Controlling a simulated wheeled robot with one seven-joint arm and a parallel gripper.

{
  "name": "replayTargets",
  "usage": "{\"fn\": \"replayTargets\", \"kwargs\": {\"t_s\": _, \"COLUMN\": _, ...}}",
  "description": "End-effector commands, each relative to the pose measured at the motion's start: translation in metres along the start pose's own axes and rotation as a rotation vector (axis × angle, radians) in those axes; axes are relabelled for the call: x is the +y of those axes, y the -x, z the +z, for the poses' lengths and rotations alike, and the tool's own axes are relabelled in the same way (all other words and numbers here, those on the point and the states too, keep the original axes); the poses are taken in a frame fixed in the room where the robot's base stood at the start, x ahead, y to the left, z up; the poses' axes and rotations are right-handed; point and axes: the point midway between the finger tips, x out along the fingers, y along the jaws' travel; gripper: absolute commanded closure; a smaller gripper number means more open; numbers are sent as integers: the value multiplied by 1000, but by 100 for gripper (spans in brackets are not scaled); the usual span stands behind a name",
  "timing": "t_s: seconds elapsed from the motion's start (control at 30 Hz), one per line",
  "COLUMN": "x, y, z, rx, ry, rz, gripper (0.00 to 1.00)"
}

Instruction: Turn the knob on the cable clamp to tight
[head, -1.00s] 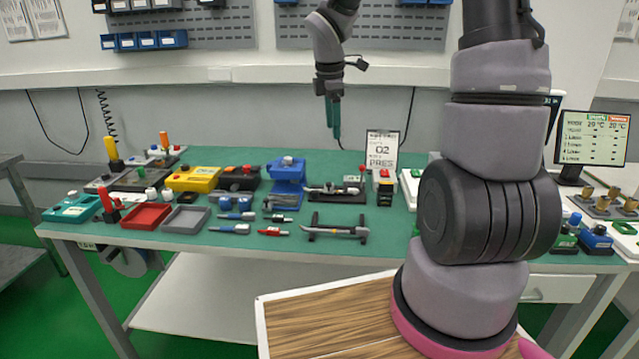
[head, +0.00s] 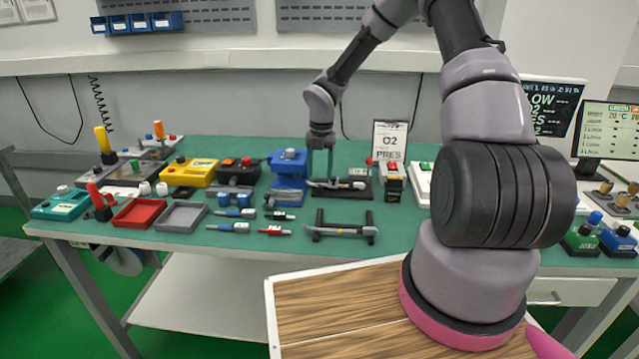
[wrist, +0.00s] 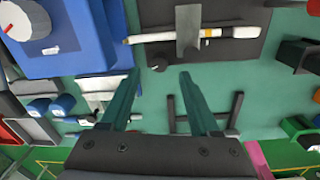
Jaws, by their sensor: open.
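A blue block-shaped fixture (head: 289,177) stands at the back middle of the bench. In the wrist view it is at the upper left (wrist: 85,40), with a round white knob (wrist: 30,20) bearing a red mark. Right of it is a black base (head: 345,192) with a grey bracket (wrist: 189,30) over a white rod (wrist: 230,32). A small dark knob-like piece (wrist: 157,67) shows at the base's edge, between my fingertips in the picture. I cannot tell which fixture is the cable clamp. My gripper (head: 320,174) is open and empty, fingers down over the black base; contact is unclear.
A black cradle (head: 340,230) holding a grey tool lies in front. Blue and red connectors (head: 235,213) lie to its left. A red-button box (head: 392,180) and a sign (head: 389,140) stand to the right. Green bench top is clear around the cradle.

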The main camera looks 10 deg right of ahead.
Motion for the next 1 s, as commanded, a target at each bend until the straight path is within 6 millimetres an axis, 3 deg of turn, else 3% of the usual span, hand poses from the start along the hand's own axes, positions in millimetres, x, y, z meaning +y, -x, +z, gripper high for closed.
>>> {"fn": "replayTargets", "kwargs": {"t_s": 0.1, "x": 0, "y": -23, "z": -1, "rx": 2, "ry": 0, "rz": -1, "gripper": 38}}
{"fn": "replayTargets", "kwargs": {"t_s": 0.3, "x": 0, "y": -45, "z": 0, "rx": 0, "ry": 0, "rz": 0, "gripper": 38}}
{"fn": "replayTargets", "kwargs": {"t_s": 0.67, "x": 0, "y": -50, "z": 0, "rx": -1, "ry": -1, "rz": 1, "gripper": 38}}
{"fn": "replayTargets", "kwargs": {"t_s": 0.83, "x": 0, "y": -50, "z": 0, "rx": -1, "ry": -1, "rz": 1, "gripper": 99}}
{"fn": "replayTargets", "kwargs": {"t_s": 1.0, "x": 0, "y": -49, "z": 0, "rx": -1, "ry": -16, "rz": 0, "gripper": 100}}
